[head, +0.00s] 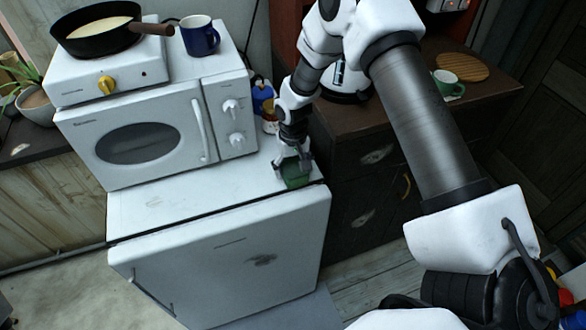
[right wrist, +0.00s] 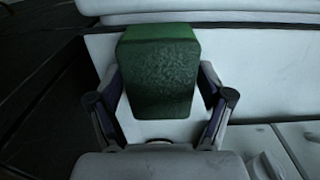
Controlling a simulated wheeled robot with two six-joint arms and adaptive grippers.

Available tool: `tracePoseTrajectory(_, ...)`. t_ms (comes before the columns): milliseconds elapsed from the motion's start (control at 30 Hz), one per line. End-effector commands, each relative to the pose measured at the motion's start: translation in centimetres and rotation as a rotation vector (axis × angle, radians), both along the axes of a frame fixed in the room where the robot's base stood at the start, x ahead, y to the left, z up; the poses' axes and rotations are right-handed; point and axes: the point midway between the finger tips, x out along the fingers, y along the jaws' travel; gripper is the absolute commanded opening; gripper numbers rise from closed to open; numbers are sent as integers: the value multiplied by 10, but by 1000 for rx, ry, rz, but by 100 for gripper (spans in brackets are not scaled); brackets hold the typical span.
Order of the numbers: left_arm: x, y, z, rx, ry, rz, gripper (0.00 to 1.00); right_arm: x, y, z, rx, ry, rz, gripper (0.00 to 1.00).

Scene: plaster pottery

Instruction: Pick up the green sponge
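The green sponge (head: 296,174) lies on the white top of the small fridge (head: 190,205), near its right front corner. My right gripper (head: 292,163) is lowered over it from above. In the right wrist view, the sponge (right wrist: 160,72) sits between the two spread fingers of the right gripper (right wrist: 160,85), one on each side. Narrow gaps show beside the lower part of the sponge, so the gripper looks open; contact at the tips is hard to tell. My left gripper is not in view.
A white microwave (head: 150,130) stands on the fridge, left of my right gripper. A blue bottle (head: 263,100) stands close behind the gripper. The fridge top's front left is clear.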

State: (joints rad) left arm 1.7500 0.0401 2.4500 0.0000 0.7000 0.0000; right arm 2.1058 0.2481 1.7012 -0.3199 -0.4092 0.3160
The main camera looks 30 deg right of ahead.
Motion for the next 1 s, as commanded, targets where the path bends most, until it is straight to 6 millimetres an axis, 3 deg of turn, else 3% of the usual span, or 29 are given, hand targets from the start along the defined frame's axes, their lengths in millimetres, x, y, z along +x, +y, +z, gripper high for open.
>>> tracePoseTrajectory(100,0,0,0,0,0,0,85,0,0,0,0,0,0,50)
tracePoseTrajectory(533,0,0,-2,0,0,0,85,0,0,2,0,0,0,47)
tracePoseTrajectory(833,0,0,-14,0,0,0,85,1,0,34,0,-3,0,47)
tracePoseTrajectory(1000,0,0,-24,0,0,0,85,-26,25,36,-1,2,4,47)
